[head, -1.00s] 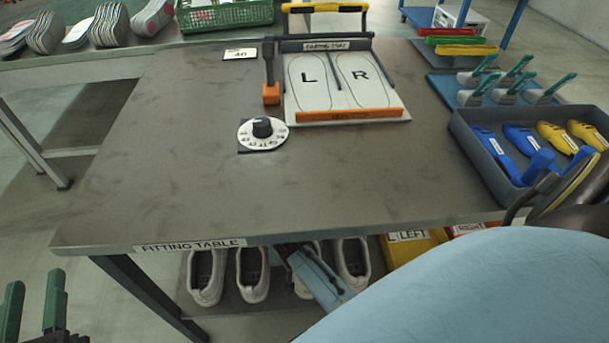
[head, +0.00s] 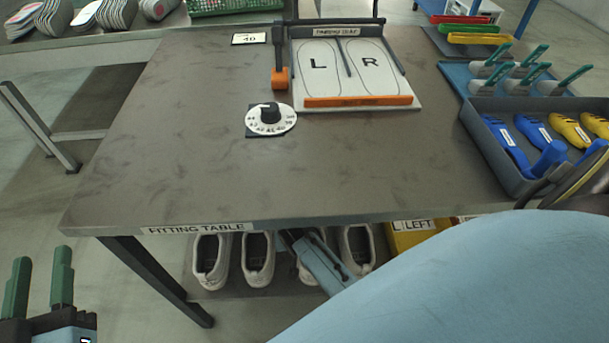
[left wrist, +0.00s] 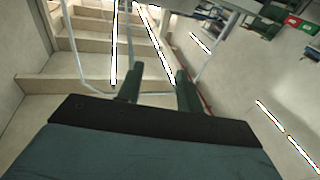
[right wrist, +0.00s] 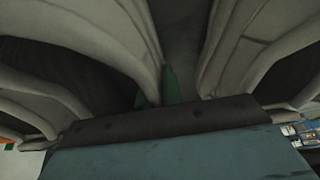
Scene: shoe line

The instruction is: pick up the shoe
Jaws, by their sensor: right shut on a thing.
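Several white shoes stand in a row on the shelf under the fitting table, among them the leftmost shoe (head: 210,260), a second shoe (head: 258,262) and the rightmost shoe (head: 357,247). My right arm reaches under the table edge and partly covers the shoe between the second and the rightmost. In the right wrist view, my right gripper (right wrist: 158,88) is shut on the side wall of the left-hand shoe (right wrist: 110,40). Another shoe (right wrist: 255,45) is close on its right. My left gripper (head: 41,265) is open and empty, left of the table; it also shows in the left wrist view (left wrist: 160,75).
The fitting table (head: 170,150) overhangs the shoes. On it are a dial (head: 270,118), an L/R sizing board (head: 345,75) and a grey tray (head: 480,140) of blue and yellow pieces. A yellow LEFT bin (head: 410,235) stands right of the shoes.

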